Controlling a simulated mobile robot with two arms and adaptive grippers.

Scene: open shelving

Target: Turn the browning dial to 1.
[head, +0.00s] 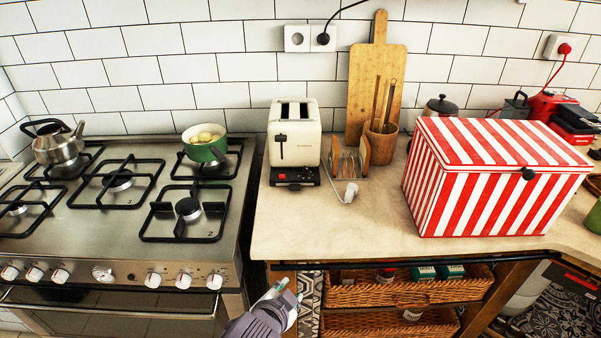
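The cream toaster (294,141) stands upright on the counter, its two slots on top and its lever slot facing me. At its foot is a dark control strip (296,176) with a red button (282,176). The browning dial is too small to make out clearly there, and its setting cannot be read. My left gripper (284,291) is at the bottom of the view, in front of and below the counter edge, well apart from the toaster. Its fingers are too small and foreshortened to judge. My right gripper is not in view.
A red-striped box (500,176) fills the counter's right side. A wooden rack (350,155) and utensil cup (380,140) stand right of the toaster. The stove (120,250) with a green pot (205,148) is to the left. The counter front (310,225) before the toaster is clear.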

